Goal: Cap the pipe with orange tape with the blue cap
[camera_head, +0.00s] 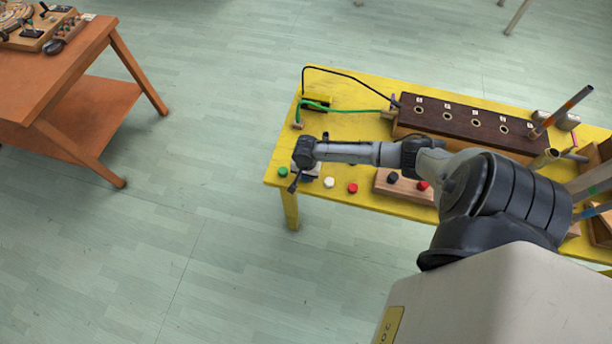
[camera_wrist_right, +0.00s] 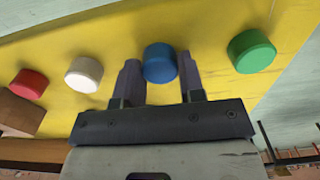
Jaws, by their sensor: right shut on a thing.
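The blue cap (camera_wrist_right: 160,63) is between the two fingers of my right gripper (camera_wrist_right: 160,75) in the right wrist view, at the yellow table's surface. The fingers are shut on its sides. In the head view my right gripper (camera_head: 297,182) reaches over the table's left front corner, and the arm hides most of the cap. A leaning pipe with an orange-brown band (camera_head: 563,107) stands at the right end of the dark-topped block with numbered holes (camera_head: 475,120). I cannot clearly make out tape on it. My left gripper is not in view.
On the yellow table (camera_head: 350,126), a green cap (camera_head: 283,172), white cap (camera_head: 329,182) and red cap (camera_head: 352,188) stand near the front edge. More pipes lie at the right. An orange table (camera_head: 75,85) stands left.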

